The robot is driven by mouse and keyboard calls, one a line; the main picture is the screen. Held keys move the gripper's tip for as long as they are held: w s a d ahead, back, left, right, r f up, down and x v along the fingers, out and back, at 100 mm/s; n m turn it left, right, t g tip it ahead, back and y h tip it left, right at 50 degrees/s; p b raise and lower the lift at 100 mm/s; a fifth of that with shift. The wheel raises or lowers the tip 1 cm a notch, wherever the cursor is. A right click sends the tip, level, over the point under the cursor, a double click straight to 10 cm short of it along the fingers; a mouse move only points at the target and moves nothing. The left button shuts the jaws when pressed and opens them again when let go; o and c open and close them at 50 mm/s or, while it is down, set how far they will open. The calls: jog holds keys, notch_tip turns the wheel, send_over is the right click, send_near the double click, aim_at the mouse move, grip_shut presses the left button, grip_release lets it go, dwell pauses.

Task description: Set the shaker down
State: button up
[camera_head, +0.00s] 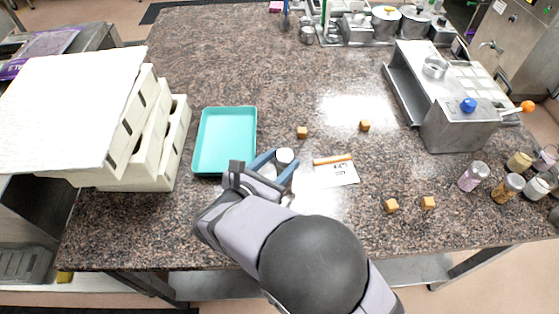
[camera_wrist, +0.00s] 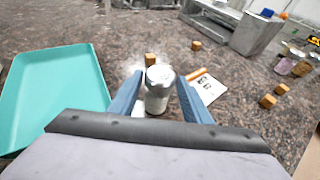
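The shaker (camera_head: 285,155) is a small pale cylinder with a silvery-white lid. It is upright between the two blue fingers of my gripper (camera_head: 281,161), just right of the teal tray. In the wrist view the shaker (camera_wrist: 158,92) sits in the middle, with a finger of my gripper (camera_wrist: 160,78) close on each side near the tips. The gripper looks shut on it. Its base is partly hidden, and I cannot tell whether it touches the counter. A white patch (camera_wrist: 138,108) shows beside it, its nature unclear.
The teal tray (camera_head: 200,168) is empty. A printed card (camera_head: 336,172) lies to the right. Several orange-brown cubes (camera_head: 302,132) are scattered around. Stacked cream bins (camera_head: 160,150) stand at left, jars (camera_head: 473,176) and a metal station (camera_head: 455,130) at right.

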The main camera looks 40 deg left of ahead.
jog(key=shift+o, duration=0.9)
jog(key=shift+r, duration=0.15)
jog(key=b+v, duration=0.2)
jog(key=v, duration=1)
